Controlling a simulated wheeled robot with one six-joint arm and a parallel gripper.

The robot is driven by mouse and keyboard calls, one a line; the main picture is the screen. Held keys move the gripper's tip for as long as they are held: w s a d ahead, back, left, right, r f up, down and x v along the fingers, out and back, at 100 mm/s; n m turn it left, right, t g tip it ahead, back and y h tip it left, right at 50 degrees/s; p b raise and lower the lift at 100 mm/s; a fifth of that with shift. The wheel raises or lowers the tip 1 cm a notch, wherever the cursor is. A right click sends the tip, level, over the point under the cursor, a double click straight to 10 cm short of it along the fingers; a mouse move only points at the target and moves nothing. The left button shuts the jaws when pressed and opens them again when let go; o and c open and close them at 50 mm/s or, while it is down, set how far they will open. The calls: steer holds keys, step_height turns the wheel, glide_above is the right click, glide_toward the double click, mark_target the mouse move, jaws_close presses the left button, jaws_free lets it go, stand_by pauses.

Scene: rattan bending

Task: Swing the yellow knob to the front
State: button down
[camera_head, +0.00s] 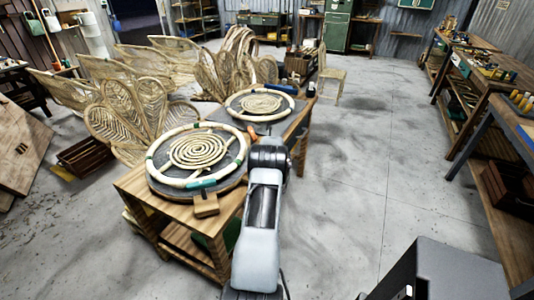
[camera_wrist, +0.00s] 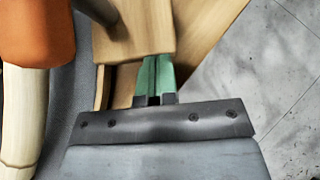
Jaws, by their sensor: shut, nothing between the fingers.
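No clearly yellow knob can be told apart in either view. An orange rounded piece (camera_wrist: 38,30) fills the upper left of the wrist view, beside a pale rattan rod (camera_wrist: 22,120). My gripper (camera_wrist: 155,72) shows green fingertips shut together with nothing between them, close to a tan wooden block (camera_wrist: 145,25). Whether the tips touch the block cannot be told. In the head view, a round dark jig (camera_head: 238,185) holds a rattan coil (camera_head: 198,150) inside a pale ring with coloured bands. A wooden block (camera_head: 206,204) juts from its near edge. My gripper is hidden there by my arm.
The jig stands on a wooden workbench (camera_head: 150,205), with a second coil jig (camera_head: 262,103) farther back. Woven rattan chair backs (camera_head: 125,120) crowd the left. Benches with tools (camera_head: 490,70) line the right.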

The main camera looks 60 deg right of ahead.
steer(key=shift+s+a+f+b, duration=0.25)
steer(key=shift+s+a+b, duration=0.15)
steer(key=shift+b, duration=0.45)
steer(key=f+b+v, duration=0.1)
steer(key=b+v, duration=0.1)
steer(key=v, duration=1)
steer(key=shift+s+a+b, duration=0.4)
steer(key=shift+s+a, duration=0.05)
steer(key=shift+r, duration=0.1)
